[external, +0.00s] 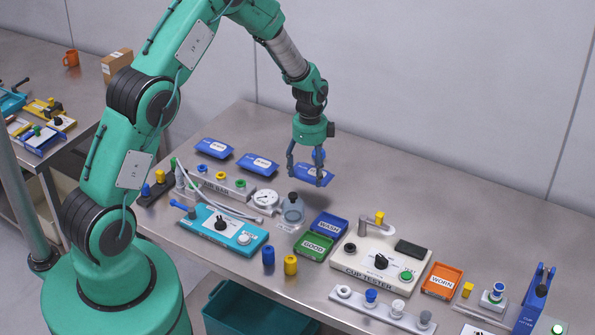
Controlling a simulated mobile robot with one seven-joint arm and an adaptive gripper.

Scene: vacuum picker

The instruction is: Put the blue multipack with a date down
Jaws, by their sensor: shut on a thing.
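My gripper (306,172) is shut on a blue multipack (314,178) with a pale label. The pack is held tilted above the back middle of the bench, and the fingers cover part of it. Whether it carries a date cannot be read at this size. Two similar blue packs lie on the bench to the left, one at the far left (214,148) and one nearer my gripper (258,163). Both have a pale label too small to read.
Below the held pack stand a glass vessel with a dark top (292,210) and a round gauge (265,200). A blue tray (328,227), a green tray (314,247) and the cup tester (380,262) are in front. Bare bench (450,225) lies to the right.

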